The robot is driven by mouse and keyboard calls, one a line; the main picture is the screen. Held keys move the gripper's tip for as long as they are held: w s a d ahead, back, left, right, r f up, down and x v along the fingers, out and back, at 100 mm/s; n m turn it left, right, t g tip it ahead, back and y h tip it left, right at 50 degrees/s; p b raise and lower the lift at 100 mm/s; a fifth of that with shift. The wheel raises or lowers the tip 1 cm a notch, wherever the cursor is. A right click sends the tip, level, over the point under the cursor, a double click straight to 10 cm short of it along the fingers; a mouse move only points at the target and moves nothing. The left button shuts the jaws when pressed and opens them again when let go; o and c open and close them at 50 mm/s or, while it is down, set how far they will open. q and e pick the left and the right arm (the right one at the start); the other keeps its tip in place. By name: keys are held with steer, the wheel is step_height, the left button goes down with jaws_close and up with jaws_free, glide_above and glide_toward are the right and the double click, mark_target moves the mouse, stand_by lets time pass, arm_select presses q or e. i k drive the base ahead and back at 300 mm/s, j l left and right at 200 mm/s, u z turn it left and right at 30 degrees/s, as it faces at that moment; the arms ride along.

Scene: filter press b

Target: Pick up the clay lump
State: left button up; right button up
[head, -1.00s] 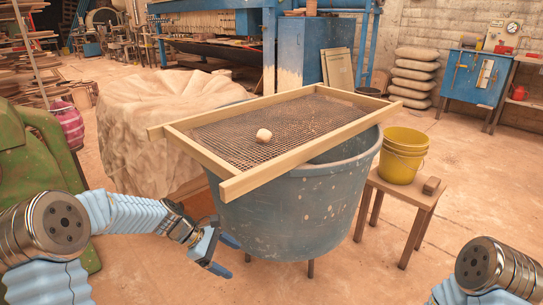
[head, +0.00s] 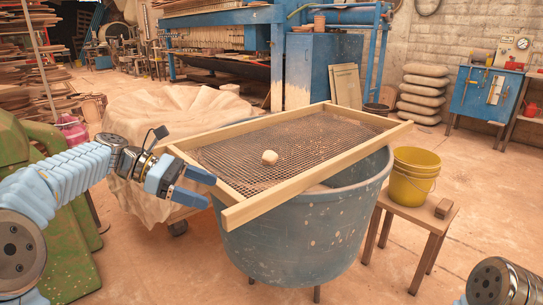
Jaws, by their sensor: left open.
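The clay lump (head: 270,157) is small, pale and rounded. The sieve rests across the top of a large blue-grey tub (head: 300,240). My left gripper (head: 212,190) is open and empty, its two blue fingers pointing right at the sieve's left frame edge, to the left of the lump and apart from it. Of my right arm only a part shows at the lower right corner; its gripper is out of view.
A cloth-covered heap (head: 150,125) is behind my left arm. A green object (head: 60,240) stands at the left. Floor is clear at the lower right.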

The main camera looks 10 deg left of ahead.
mark_target(269, 157)
steer(key=i, duration=0.85)
